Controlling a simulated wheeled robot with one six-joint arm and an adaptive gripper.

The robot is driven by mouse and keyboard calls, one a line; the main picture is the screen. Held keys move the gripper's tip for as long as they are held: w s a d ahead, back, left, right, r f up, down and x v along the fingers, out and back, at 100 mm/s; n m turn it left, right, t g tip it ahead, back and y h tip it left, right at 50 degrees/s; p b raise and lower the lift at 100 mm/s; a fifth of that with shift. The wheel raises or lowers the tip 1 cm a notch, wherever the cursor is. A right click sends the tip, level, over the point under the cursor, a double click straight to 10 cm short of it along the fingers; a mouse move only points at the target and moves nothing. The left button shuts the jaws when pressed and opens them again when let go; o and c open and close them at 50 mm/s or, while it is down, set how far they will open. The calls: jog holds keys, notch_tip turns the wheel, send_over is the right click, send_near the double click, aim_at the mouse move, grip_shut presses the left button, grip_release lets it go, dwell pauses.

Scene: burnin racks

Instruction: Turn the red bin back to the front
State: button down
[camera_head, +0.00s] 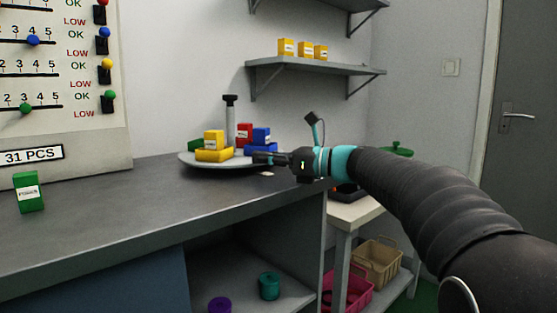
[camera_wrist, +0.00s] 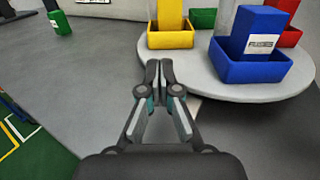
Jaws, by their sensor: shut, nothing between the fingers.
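The round grey turntable (camera_head: 222,163) stands on the bench around a post with a black top (camera_head: 230,101). The red bin (camera_wrist: 291,37) is on its far side, partly hidden by the blue bin (camera_wrist: 236,66); a red box (camera_head: 243,130) shows there in the head view. The blue bin holds a blue box (camera_wrist: 256,32). The yellow bin (camera_head: 214,155), with a yellow box in it, faces the front; the green bin (camera_head: 195,145) is behind at left. My gripper (camera_wrist: 158,66) is shut and empty, beside the turntable's rim, near the yellow and blue bins.
A loose green box (camera_head: 29,192) stands on the bench (camera_head: 140,215) at left, below the board (camera_head: 65,150). Bench space between them is clear. Yellow boxes (camera_head: 305,50) sit on a wall shelf (camera_head: 320,69). A lower side table (camera_head: 350,211) and baskets are at right.

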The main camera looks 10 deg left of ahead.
aim_at(224, 155)
jog(key=x, duration=0.7)
jog(key=shift+a, duration=0.2)
jog(key=shift+s+a, duration=0.1)
